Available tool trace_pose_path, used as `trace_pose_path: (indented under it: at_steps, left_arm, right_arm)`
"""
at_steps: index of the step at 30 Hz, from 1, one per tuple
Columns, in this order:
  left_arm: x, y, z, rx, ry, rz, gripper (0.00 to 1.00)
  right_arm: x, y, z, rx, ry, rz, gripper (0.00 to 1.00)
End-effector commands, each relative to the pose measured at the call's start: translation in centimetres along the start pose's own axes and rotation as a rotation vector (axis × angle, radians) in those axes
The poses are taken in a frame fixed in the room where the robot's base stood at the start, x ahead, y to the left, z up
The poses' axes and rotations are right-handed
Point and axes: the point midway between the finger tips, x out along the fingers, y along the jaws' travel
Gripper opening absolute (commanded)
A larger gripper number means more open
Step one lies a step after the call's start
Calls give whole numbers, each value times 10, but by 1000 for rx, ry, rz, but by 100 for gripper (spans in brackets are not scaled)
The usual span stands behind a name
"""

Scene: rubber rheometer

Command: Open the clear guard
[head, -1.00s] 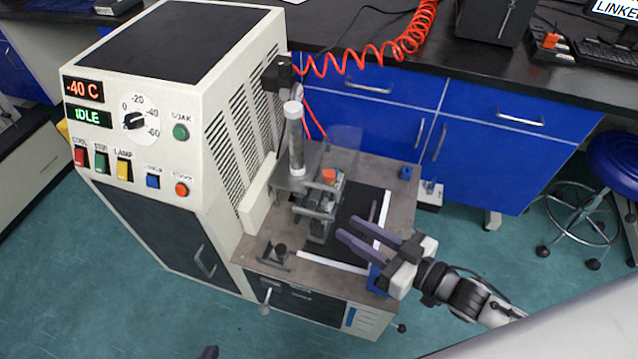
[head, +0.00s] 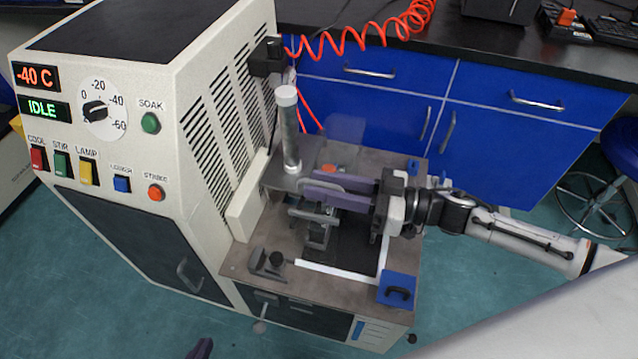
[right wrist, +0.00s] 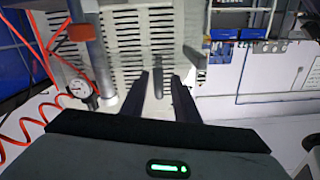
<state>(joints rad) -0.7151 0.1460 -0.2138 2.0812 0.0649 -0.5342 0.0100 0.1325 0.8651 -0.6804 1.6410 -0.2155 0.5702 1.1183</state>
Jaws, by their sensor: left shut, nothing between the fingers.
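The clear guard (head: 346,130) shows as a faint see-through pane at the back of the machine's bench, right of the metal column (head: 289,130). Its edges are hard to make out. My right gripper (head: 304,188) reaches in from the right, its two purple fingers apart and level above the specimen fixture (head: 318,226). In the right wrist view the fingers (right wrist: 158,80) are parted, and a grey upright bar (right wrist: 158,68) shows between or beyond them; contact cannot be told. Only a dark tip of my left gripper (head: 203,347) shows at the bottom edge, far from the guard.
The cream cabinet (head: 225,110) stands left of the bench. A small dial gauge (right wrist: 78,88) and red coiled hose (right wrist: 30,70) show in the wrist view. A blue block with a handle (head: 397,289) sits at the bench's front right corner.

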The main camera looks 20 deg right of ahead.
Motion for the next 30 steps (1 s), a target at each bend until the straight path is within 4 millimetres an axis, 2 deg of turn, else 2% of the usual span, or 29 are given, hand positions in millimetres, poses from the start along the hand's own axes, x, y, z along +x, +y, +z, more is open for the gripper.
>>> trace_pose_path:
  at_steps: [4,12,13,18,26,30]
  left_arm:
    - [0,0,-1,-1,4,0,0]
    - [-1,0,-1,-2,4,0,0]
    - [-1,0,-1,-2,4,0,0]
    - [-1,0,-1,-2,4,0,0]
    - [-2,0,-2,-2,4,0,0]
    - [-6,1,-5,2,-1,-1,0]
  right_arm:
    - [10,0,0,0,1,1,28]
    - [12,0,0,0,0,1,28]
    - [12,0,0,0,0,1,26]
    - [12,0,0,0,0,0,0]
    - [12,-1,-1,4,0,-1,0]
    - [12,-2,-8,24,0,-2,0]
